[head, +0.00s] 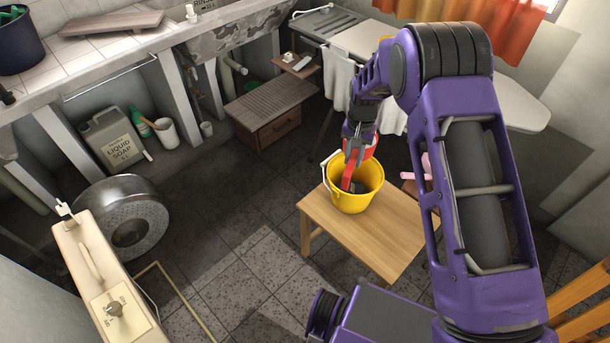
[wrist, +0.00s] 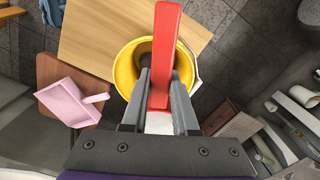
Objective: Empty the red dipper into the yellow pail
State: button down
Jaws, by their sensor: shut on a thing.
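The yellow pail (head: 345,201) stands upright on a light wooden stool (head: 350,236). Its rim (wrist: 124,62) shows behind my fingers in the wrist view. My gripper (wrist: 160,80) is shut on the handle of the red dipper (wrist: 166,45), one finger on each side. In the head view the dipper (head: 347,173) and my gripper (head: 355,160) are at the pail's mouth, with red showing over the opening and above the far rim. The dipper's cup is largely hidden, so I cannot tell its tilt or contents. The pail's inside looks dark.
A pink dustpan-like object (wrist: 72,102) lies on a brown seat beside the stool. A metal drum (head: 125,220) and a cream appliance (head: 100,275) stand at the left. A slatted brown box (head: 270,112) is behind. The tiled floor between them is clear.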

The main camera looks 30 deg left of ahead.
jog(key=s+a+f+n+y, duration=0.1)
jog(key=s+a+f, duration=0.2)
jog(key=a+f, duration=0.3)
jog(key=a, duration=0.4)
jog(key=shift+s+a+f+y+p, duration=0.25)
jog(key=shift+s+y+p, duration=0.1)
jog(key=shift+y+p, duration=0.05)
jog(key=shift+d, duration=0.1)
jog(key=shift+d+r+y+b, duration=0.15)
jog(key=shift+d+y+b, duration=0.15)
jog(key=shift+a, duration=0.1)
